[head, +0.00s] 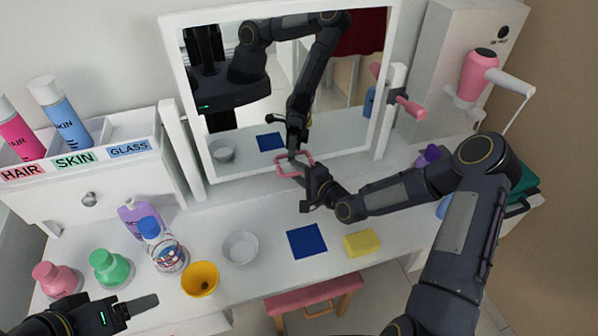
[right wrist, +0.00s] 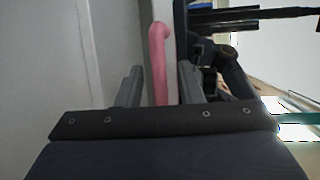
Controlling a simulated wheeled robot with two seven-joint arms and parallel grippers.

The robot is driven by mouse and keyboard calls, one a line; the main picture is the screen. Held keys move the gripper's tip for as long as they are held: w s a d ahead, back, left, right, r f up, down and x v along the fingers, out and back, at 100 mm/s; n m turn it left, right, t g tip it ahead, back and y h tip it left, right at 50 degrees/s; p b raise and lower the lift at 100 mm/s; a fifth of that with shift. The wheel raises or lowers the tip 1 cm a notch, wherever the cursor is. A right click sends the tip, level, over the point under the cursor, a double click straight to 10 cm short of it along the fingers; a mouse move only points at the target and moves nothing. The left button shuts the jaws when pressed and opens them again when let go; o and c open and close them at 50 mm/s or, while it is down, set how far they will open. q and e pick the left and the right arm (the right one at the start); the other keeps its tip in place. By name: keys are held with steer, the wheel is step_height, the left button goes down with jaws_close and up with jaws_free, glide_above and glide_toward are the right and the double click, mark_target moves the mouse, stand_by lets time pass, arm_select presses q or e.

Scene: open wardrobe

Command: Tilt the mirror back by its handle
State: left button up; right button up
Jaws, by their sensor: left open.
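The mirror (head: 350,95) stands upright in a white frame at the back of the white table and reflects my arm. Its pink handle (head: 277,168) is a loop at the bottom edge of the frame. My right gripper (head: 297,168) is at this handle, partly covering it. In the right wrist view, the pink handle (right wrist: 158,62) lies between the two grey fingertips of my right gripper (right wrist: 160,72), with gaps on both sides. The right gripper is open around it. My left gripper (head: 140,308) is open, low at the left front, away from the mirror.
Several bottles, including a pink (head: 57,280) and a green one (head: 109,268), stand front left near a yellow cup (head: 200,279). A white bowl (head: 240,248), blue cloth (head: 307,241) and yellow sponge (head: 362,243) lie in front of the mirror. A pink hairdryer (head: 478,75) hangs at right.

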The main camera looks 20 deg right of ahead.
jaws_close()
steer(key=s+r+m+g+h+p, duration=0.1)
steer(key=s+r+g+p, duration=0.2)
steer(key=s+p, duration=0.2)
steer(key=shift+s+d+g, duration=0.15)
steer(key=shift+s+g, duration=0.25)
steer(key=shift+s, duration=0.7)
jaws_free()
